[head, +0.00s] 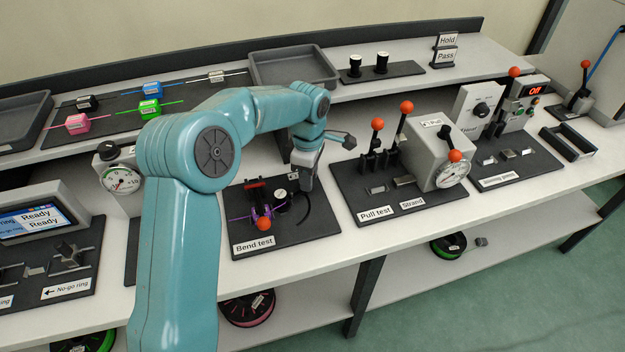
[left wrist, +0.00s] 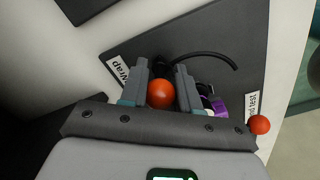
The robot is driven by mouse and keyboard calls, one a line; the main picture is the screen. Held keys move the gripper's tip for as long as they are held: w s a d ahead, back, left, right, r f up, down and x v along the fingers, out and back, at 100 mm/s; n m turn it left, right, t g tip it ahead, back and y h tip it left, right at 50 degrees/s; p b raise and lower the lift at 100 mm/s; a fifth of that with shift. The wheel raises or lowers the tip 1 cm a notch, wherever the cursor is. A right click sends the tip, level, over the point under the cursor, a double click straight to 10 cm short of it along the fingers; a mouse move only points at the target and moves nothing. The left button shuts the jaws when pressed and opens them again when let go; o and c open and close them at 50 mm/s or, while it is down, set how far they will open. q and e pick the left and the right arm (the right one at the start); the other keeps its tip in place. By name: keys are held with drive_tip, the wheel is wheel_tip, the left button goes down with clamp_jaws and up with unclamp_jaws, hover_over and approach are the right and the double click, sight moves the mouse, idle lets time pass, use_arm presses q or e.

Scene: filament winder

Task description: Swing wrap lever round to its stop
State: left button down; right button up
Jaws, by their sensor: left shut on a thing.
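The bend test station (head: 290,231) is a dark plate on the bench, with a purple filament (head: 240,217) in its fixture. My left gripper (head: 305,186) is over the plate's right side, pointing down. In the left wrist view, the orange ball knob of the wrap lever (left wrist: 161,93) sits between the two fingers of my left gripper (left wrist: 162,96), which is shut on it. The "Wrap" label (left wrist: 119,76) shows beside it. A black curved arc (left wrist: 215,50) runs on the plate near the fingers. The gripper hides the knob in the head view. My right gripper is not in view.
A second orange knob (head: 263,223) stands at the plate's front; it also shows in the left wrist view (left wrist: 260,124). The pull test station (head: 400,205) with orange-knobbed levers stands to the right. A grey tray (head: 292,66) is on the shelf behind.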

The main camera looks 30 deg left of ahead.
use_arm(q)
drive_tip(key=shift+w+a+n, duration=0.1)
drive_tip(key=shift+a+n, duration=0.45)
drive_tip(key=shift+n, duration=0.35)
drive_tip(key=c, duration=0.8)
unclamp_jaws()
drive_tip(key=shift+a, duration=0.15)
drive_tip(key=shift+r, duration=0.2)
wheel_tip(320, 180, up, 16)
drive_tip(key=shift+f+p, duration=0.1)
drive_tip(key=shift+p, duration=0.9)
